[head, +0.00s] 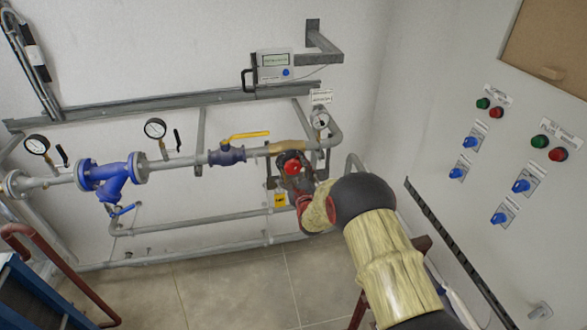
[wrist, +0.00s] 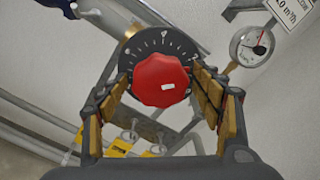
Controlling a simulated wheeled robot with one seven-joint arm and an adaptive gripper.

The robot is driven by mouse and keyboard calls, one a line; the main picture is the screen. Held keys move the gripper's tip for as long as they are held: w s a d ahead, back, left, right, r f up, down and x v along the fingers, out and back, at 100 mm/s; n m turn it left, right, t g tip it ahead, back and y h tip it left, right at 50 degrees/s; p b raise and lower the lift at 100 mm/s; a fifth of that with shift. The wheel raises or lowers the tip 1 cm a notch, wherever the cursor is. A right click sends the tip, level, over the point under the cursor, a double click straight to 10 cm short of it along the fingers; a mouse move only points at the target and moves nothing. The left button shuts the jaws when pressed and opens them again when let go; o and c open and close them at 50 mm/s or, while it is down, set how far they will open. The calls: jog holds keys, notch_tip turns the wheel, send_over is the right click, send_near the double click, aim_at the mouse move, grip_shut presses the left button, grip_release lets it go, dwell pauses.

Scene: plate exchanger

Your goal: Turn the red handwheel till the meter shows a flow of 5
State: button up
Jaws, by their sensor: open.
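The red handwheel (wrist: 161,80) faces the wrist camera, with a white mark on it and a dark numbered dial (wrist: 160,42) behind it. It also shows in the head view (head: 292,167), on the pipe at the middle. My gripper (wrist: 160,76) is open, with one finger on each side of the handwheel; I cannot tell whether they touch it. In the head view my arm partly hides the gripper. The meter (head: 272,65) is a grey wall box with a small greenish display and a blue knob; its reading is too small to read.
A round gauge (wrist: 252,45) sits right of the dial, near a white label. A yellow-handled valve (head: 228,155) and a blue strainer (head: 110,178) are on the pipe to the left. Yellow tags (wrist: 122,146) hang below the handwheel. A switch panel (head: 525,160) stands at right.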

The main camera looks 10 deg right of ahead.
jog(key=shift+c, duration=0.5)
jog(key=c, duration=1.1)
jog(key=shift+o, duration=0.2)
jog(key=shift+f+n+b, duration=0.1)
jog(key=shift+n+b, duration=0.2)
jog(key=shift+b, duration=0.25)
